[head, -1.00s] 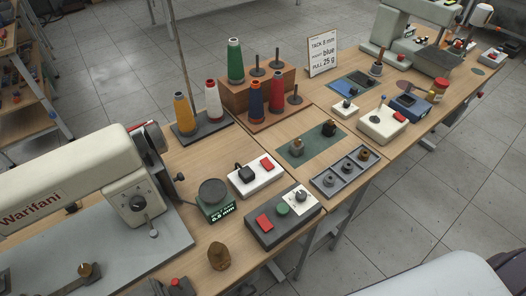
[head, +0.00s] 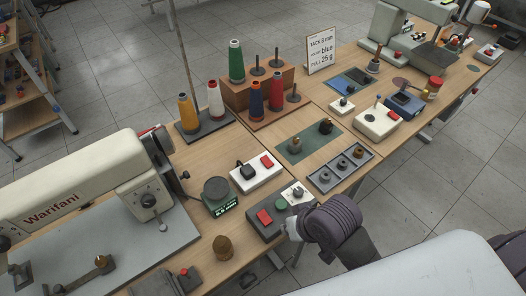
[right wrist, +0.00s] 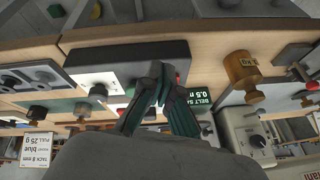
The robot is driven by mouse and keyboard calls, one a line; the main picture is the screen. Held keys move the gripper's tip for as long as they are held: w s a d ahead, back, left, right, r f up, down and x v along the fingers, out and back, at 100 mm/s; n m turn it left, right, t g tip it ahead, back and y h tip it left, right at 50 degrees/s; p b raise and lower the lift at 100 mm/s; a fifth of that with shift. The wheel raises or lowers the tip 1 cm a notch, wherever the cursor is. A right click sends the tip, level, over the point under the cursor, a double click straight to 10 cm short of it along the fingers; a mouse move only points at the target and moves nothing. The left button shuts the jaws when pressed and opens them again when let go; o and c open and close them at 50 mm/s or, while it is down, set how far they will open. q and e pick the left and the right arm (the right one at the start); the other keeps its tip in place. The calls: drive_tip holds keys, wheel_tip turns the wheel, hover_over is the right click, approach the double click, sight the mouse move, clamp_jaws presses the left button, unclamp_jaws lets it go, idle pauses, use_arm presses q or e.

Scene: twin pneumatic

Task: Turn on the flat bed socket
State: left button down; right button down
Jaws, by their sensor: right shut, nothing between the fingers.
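A white socket block (head: 268,174) with a black plug (head: 246,171) and a red rocker switch (head: 267,161) sits on the table right of the white Warifani flat bed machine (head: 62,205). I cannot tell whether the switch is on. My right gripper (head: 291,228) is at the front edge of the grey control box (head: 262,231), nearer to me than the socket block. In the right wrist view its fingers (right wrist: 160,88) are together and empty, in front of the dark side of the box (right wrist: 130,57). Contact is unclear. My left gripper is not in view.
A belt gauge (head: 220,196), a brass weight (head: 222,247) and a grey parts tray (head: 326,180) stand near. Thread cones (head: 237,62) stand behind the socket block.

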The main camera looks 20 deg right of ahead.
sight(263, 160)
drive_tip(key=w+a+r+m, duration=0.1)
drive_tip(key=w, duration=0.2)
drive_tip(key=w+a+r+m, duration=0.1)
drive_tip(key=w+a, duration=0.1)
drive_tip(key=w, duration=0.1)
drive_tip(key=w+a+r+m+y, duration=0.1)
drive_tip(key=w+m, duration=0.1)
drive_tip(key=w, duration=0.2)
drive_tip(key=shift+a+r, duration=0.3)
drive_tip(key=w+d+r+m+h, duration=0.1)
drive_tip(key=w+d+r+m, duration=0.6)
drive_tip(key=w+m, duration=0.3)
drive_tip(key=shift+w+d+g+h, duration=0.2)
drive_tip(key=shift+w+g+h, duration=0.1)
drive_tip(key=shift+w+h, duration=0.1)
drive_tip(key=p+x, duration=0.1)
drive_tip(key=x, duration=1.3)
